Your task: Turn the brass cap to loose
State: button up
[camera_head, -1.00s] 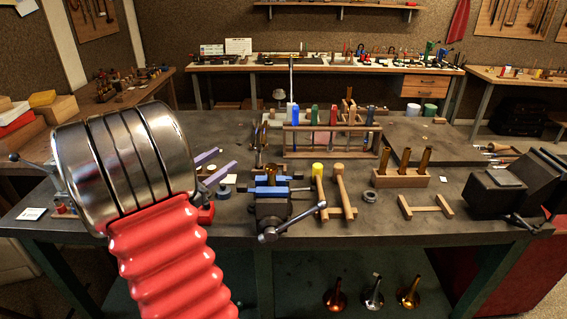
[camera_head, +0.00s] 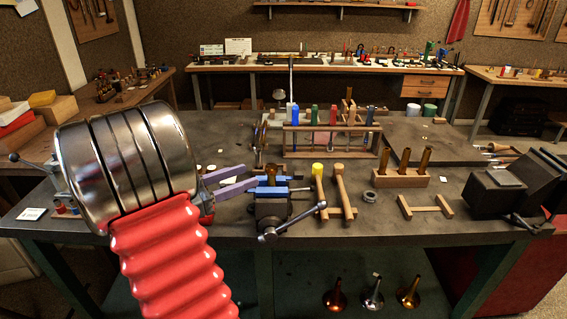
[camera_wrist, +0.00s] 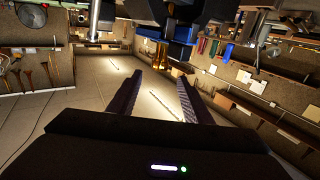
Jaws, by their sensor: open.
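A small brass piece, which I take to be the brass cap (camera_head: 271,173), stands upright between the blue jaws of the vise (camera_head: 268,191) at the front of the bench. In the wrist view brass (camera_wrist: 174,69) shows beside the blue vise jaws (camera_wrist: 180,50), just beyond my fingertips. My gripper (camera_head: 252,176) comes from the left with its two purple fingers spread and empty. Its dark fingers also show apart in the wrist view (camera_wrist: 160,78). The tips look close to the vise but not around the cap. Any turn mark on the cap is too small to see.
A wooden mallet (camera_head: 342,190) lies right of the vise, with a yellow-topped tool (camera_head: 318,180) beside it. A tool rack (camera_head: 318,154) stands behind. The vise handle (camera_head: 293,222) sticks out in front. A wooden block with brass pieces (camera_head: 398,177) stands farther right.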

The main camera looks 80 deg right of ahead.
aim_at(271, 169)
jog(key=x, duration=1.3)
jog(key=shift+d, duration=0.1)
jog(key=shift+c, duration=0.2)
jog(key=c, duration=1)
jog(key=shift+t+h, duration=0.3)
jog(key=shift+t, duration=0.1)
jog(key=shift+c, duration=0.2)
jog(key=shift+w+d+r+n+t+h, duration=0.1)
jog(key=shift+w+d+n+t+h, duration=0.05)
jog(key=shift+n+t+h, duration=0.45)
jog(key=shift+w+d+f+n+t+h, duration=0.15)
jog(key=shift+n+t+h, duration=0.25)
jog(key=shift+n+t, duration=0.45)
jog(key=shift+w+d+r+n+t+h, duration=0.1)
jog(key=shift+w+r+n+t+h, duration=0.1)
jog(key=shift+n+t+h, duration=0.5)
jog(key=shift+w+t, duration=0.15)
jog(key=shift+t, duration=0.5)
